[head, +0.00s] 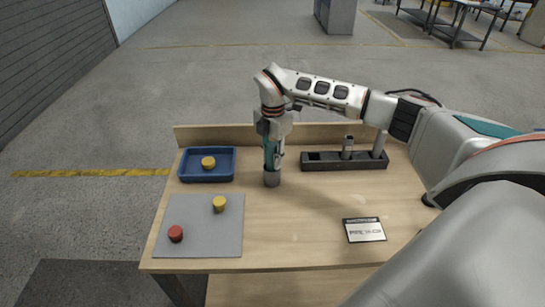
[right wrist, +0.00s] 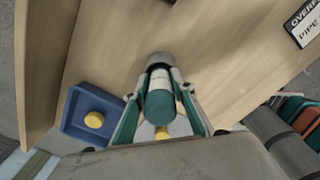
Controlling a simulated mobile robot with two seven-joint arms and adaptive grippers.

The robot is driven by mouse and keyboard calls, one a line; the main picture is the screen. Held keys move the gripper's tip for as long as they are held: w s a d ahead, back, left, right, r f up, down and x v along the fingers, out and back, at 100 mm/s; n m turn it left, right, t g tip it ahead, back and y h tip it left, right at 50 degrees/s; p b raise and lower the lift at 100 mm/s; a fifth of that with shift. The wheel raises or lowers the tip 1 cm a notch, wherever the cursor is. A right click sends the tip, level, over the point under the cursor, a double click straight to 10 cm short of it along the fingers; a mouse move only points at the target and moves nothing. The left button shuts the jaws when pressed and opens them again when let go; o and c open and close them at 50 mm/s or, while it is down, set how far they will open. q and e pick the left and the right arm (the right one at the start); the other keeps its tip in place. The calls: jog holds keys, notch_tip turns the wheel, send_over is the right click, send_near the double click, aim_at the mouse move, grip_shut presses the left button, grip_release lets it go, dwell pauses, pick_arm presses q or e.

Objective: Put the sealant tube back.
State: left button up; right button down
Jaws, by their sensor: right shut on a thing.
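My right gripper (head: 272,153) is shut on the sealant tube (head: 272,179), which hangs upright with its grey end down. In the right wrist view the tube (right wrist: 160,104) shows a teal end and a pale label between the fingers of my right gripper (right wrist: 163,95). I cannot tell whether its lower end touches the table. The dark rack (head: 330,165) stands to the right, near the back board. Its left part looks empty; a grey tube (head: 347,149) stands in the middle and another (head: 379,144) at the right end. My left gripper is not in view.
A blue tray (head: 207,178) with a yellow piece (head: 208,162) is at the back left. A grey mat (head: 200,238) bears a yellow piece (head: 219,203) and a red piece (head: 175,233). A printed card (head: 364,231) lies front right. The table's middle (head: 300,220) is clear.

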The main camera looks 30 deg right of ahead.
jog(key=shift+f, duration=0.1)
jog(key=c, duration=1.7)
grip_release()
